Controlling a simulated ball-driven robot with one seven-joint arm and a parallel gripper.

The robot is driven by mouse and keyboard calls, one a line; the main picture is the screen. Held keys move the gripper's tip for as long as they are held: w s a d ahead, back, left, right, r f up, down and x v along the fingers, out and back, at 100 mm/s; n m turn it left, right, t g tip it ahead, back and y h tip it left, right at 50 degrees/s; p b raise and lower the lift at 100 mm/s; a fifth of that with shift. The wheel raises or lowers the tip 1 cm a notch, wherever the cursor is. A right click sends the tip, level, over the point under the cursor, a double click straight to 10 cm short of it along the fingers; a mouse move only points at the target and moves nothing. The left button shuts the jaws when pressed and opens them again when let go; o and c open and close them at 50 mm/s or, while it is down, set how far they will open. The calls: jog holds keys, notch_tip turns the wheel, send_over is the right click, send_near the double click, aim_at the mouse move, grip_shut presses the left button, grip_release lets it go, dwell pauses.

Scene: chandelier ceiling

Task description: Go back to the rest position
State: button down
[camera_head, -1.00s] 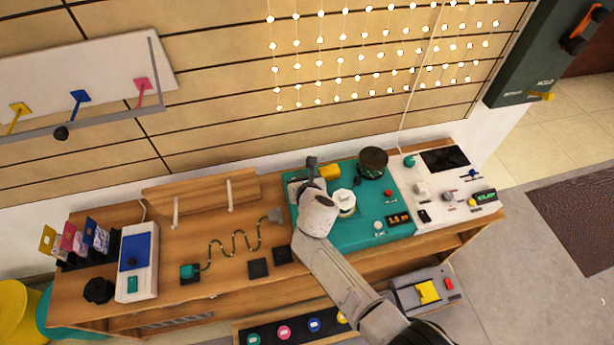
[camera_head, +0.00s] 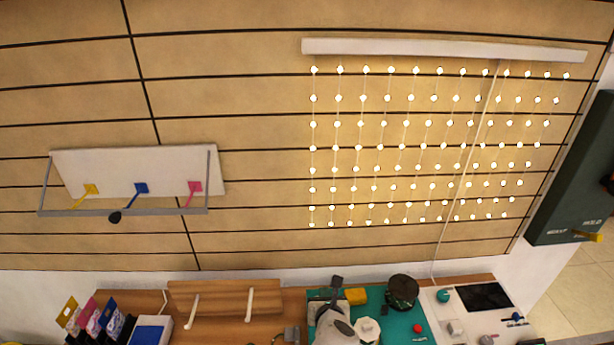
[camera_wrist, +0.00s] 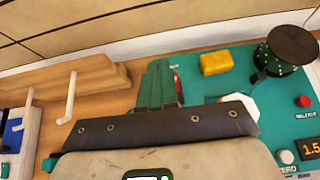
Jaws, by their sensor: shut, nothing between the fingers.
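My gripper (camera_head: 336,284) is the dark tip of my white arm at the bottom middle of the head view, above the back edge of the teal panel (camera_head: 404,322). It is shut and empty. In the wrist view the dark body of my gripper crosses the lower middle, with the teal panel (camera_wrist: 215,92) behind it. A yellow block (camera_wrist: 216,62) and a dark round knob-like object (camera_wrist: 284,52) stand beyond it on the right. Most of my arm lies below the head view's edge.
The workbench runs along the wall, with a wooden rack (camera_head: 225,299) on its left and a white panel (camera_head: 465,318) on its right. A white wall shelf (camera_head: 135,170) with coloured hooks and a hanging light curtain (camera_head: 420,150) are above. A dark green box (camera_head: 578,185) is at right.

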jog(key=s+d+f+m+g+h+b, duration=0.1)
jog(key=s+d+f+m+g+b, duration=0.15)
jog(key=s+d+m, duration=0.7)
jog(key=s+d+f+m+g+h+b, duration=0.1)
jog(key=s+d+f+m+g+h, duration=0.2)
jog(key=s+d+m, duration=0.65)
jog(key=s+r+m+g+y+b, duration=0.1)
jog(key=s+r+m+g+y, duration=0.2)
jog(key=s+m, duration=1.4)
jog(key=s+d+g, duration=0.1)
jog(key=s+g, duration=0.1)
jog(key=s, duration=0.6)
jog(key=shift+r+m+y+b, duration=0.2)
jog(key=shift+m+y+b, duration=0.2)
